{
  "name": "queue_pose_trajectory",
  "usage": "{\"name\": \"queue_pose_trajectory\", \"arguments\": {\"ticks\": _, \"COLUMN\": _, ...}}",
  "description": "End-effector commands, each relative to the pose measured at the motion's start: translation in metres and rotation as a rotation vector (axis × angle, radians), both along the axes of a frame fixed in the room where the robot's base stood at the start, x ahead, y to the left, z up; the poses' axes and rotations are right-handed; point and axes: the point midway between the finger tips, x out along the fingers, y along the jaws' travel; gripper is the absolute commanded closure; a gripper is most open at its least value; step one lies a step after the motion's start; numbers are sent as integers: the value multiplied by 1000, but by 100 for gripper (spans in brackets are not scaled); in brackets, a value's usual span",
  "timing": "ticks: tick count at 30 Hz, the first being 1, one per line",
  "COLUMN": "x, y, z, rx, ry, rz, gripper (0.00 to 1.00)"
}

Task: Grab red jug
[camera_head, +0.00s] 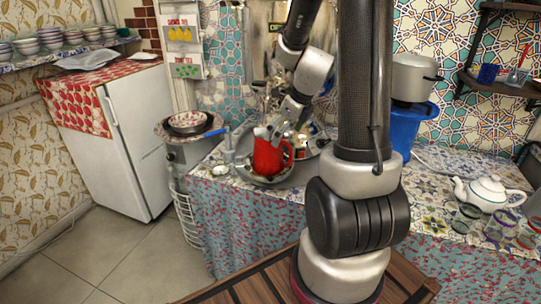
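The red jug (267,160) is near the middle of the view, looking upright, with a pale top edge and a handle on its right side. It is at the front of a round metal basin (297,174) on the cloth-covered counter. I cannot tell whether it rests there or is held. My gripper (279,134) points down and left at the top right of the jug, overlapping its rim in the picture. The fingers are small and partly merge with the jug and clutter, so their opening and any contact are unclear.
A white teapot (488,193) and glasses (466,218) stand on the counter at right. A large pot (414,78) sits on a blue container (404,128). At left are a white fridge (133,135) and a stove with a pan (188,122). My arm hides the counter's middle.

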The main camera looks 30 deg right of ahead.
Motion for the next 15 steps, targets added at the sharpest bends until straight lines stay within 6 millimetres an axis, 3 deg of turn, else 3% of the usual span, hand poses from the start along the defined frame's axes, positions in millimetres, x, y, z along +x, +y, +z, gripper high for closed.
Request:
{"name": "queue_pose_trajectory", "arguments": {"ticks": 5, "x": 16, "y": 7, "z": 0, "rx": 0, "ry": -1, "rz": 3, "gripper": 0}}
{"name": "queue_pose_trajectory", "arguments": {"ticks": 9, "x": 40, "y": 17, "z": -1, "rx": -1, "ry": 0, "rz": 5, "gripper": 0}}
{"name": "queue_pose_trajectory", "arguments": {"ticks": 15, "x": 46, "y": 18, "z": -26, "rx": 1, "ry": 1, "rz": 0, "gripper": 0}}
